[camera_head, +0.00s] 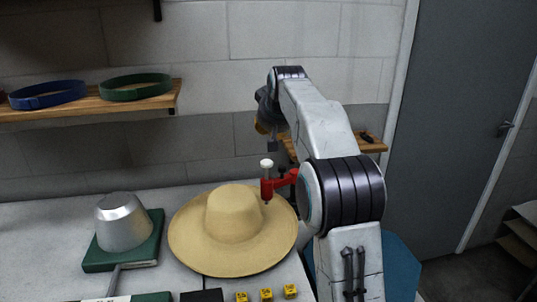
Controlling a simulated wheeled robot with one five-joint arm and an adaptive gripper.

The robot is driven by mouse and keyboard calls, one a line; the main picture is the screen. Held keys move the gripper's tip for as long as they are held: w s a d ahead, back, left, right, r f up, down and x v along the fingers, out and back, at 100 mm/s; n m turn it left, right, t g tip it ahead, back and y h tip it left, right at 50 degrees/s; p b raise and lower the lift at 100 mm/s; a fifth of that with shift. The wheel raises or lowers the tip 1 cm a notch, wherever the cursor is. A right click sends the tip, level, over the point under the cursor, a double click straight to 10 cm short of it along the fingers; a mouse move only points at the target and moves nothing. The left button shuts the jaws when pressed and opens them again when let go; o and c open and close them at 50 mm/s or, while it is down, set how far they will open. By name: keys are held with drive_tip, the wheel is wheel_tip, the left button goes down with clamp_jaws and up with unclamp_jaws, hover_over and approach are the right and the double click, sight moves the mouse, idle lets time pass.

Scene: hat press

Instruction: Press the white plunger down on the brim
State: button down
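The white plunger (266,163) stands upright on top of a red press bracket (280,184), with its white cap raised above the red body. The bracket's lower tip is over the right back part of the brim of a tan straw hat (233,230); I cannot tell if it touches. The hat lies crown up on the table. My gripper (268,139) is above and close behind or over the plunger, apart from it in the picture. It is small, dark and partly hidden by my arm, so its fingers are not clear.
Several yellow blocks (266,293) sit at the table's front edge. A wall shelf (100,104) holds blue and green bands. A smaller shelf (372,146) is behind my arm.

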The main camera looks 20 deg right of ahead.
drive_tip(key=p, duration=0.6)
hover_over(265, 162)
wheel_tip(265, 162, down, 8)
drive_tip(key=shift+w+d+f, duration=0.1)
drive_tip(key=shift+w+f, duration=0.05)
drive_tip(key=shift+f+p, duration=1.1)
drive_tip(key=shift+f, duration=0.3)
